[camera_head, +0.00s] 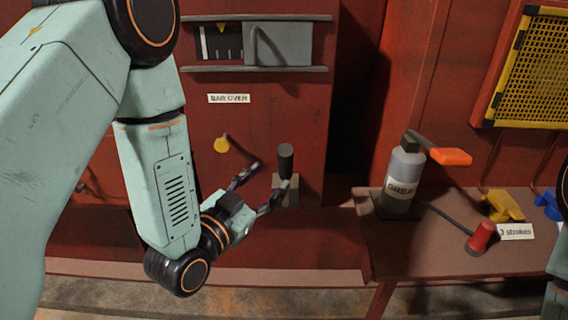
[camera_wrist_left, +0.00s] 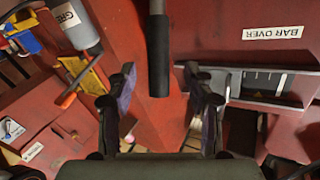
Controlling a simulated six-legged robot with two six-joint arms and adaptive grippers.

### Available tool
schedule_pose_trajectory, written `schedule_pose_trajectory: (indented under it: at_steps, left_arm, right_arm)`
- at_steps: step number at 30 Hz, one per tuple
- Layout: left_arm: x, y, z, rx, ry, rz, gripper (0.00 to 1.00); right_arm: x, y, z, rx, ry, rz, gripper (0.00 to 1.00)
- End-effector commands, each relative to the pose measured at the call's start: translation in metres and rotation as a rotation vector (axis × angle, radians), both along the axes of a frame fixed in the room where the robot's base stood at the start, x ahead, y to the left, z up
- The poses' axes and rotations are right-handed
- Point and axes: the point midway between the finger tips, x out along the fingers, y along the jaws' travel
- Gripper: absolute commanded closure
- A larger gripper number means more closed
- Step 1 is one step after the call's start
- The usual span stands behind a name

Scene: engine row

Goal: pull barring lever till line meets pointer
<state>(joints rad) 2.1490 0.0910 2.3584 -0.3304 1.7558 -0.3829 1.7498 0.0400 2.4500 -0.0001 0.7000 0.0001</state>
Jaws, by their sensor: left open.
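The barring lever (camera_head: 285,160) is a short upright bar with a black grip, standing in front of the red engine below the BAR OVER label (camera_head: 229,98). My left gripper (camera_head: 266,186) is open beside the lever, its fingers spread just left of and below the grip. In the left wrist view the black lever grip (camera_wrist_left: 158,60) lies ahead, between the lines of the two open fingers (camera_wrist_left: 165,95); contact is not visible. The yellow pointer (camera_head: 203,29) sits above a window with white scale lines (camera_head: 222,45). Only part of my right arm shows at the right edge.
A grey grease container (camera_head: 403,178) with an orange-handled lever (camera_head: 450,156) stands on the right bench (camera_head: 400,240). A yellow knob (camera_head: 221,145) sits left of the lever.

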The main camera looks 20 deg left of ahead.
Motion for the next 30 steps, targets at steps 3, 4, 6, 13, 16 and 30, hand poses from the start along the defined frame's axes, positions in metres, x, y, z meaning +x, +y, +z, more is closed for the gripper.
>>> schedule_pose_trajectory:
  at_steps: [3, 4, 6, 13, 16, 30]
  left_arm:
    - [0.018, -0.006, 0.001, 0.003, -0.005, -0.004, 0.48]
    - [0.023, -0.007, 0.001, 0.002, -0.005, -0.004, 0.48]
    - [0.034, -0.009, 0.001, 0.003, -0.005, -0.004, 0.48]
    - [0.06, -0.016, 0.0, 0.001, -0.002, -0.002, 0.48]
    - [0.065, -0.018, 0.0, 0.0, 0.0, -0.003, 0.48]
    - [0.066, -0.018, 0.0, -0.001, 0.001, -0.003, 0.63]
  right_arm:
    - [0.0, 0.0, 0.0, 0.0, 0.0, 0.0, 0.6]
    - [0.0, 0.0, 0.0, 0.0, 0.0, 0.0, 0.6]
    - [0.0, 0.0, 0.0, 0.0, 0.0, 0.0, 0.6]
    - [0.0, 0.0, 0.0, 0.0, 0.0, 0.0, 0.6]
    - [0.0, 0.0, -0.001, 0.0, 0.0, 0.0, 0.6]
    - [0.0, 0.0, 0.0, 0.0, 0.0, 0.0, 0.6]
